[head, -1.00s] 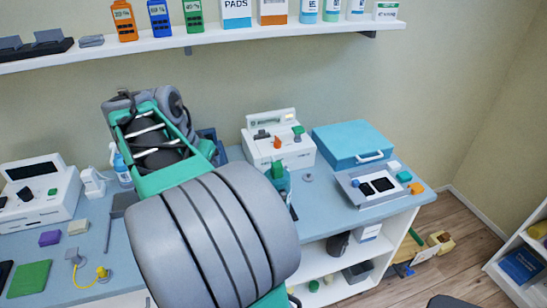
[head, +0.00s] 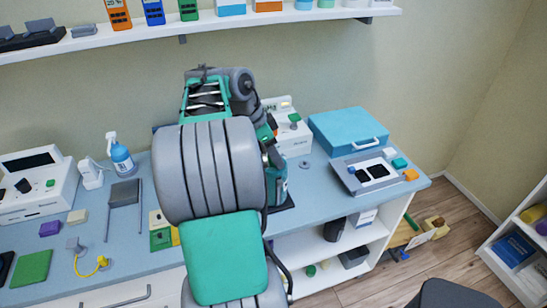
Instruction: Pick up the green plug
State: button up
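A small green piece with a grey part under it, likely the green plug (head: 295,117), sits on top of the white device (head: 294,140) at the back of the bench. An orange piece (head: 274,131) shows beside it, partly covered by my arm. My arm's grey and teal links fill the middle of the view. My gripper is hidden behind them, so its fingers and anything in them do not show.
A teal device on a dark base (head: 279,178) stands right of my arm. A blue case (head: 348,130) and a grey panel unit (head: 350,178) stand further right. A spray bottle (head: 121,158) and purple block (head: 50,228) are left. A wall shelf (head: 230,22) runs above.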

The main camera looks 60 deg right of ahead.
jog(key=c, duration=1)
jog(key=shift+r, duration=0.1)
jog(key=shift+c, duration=0.2)
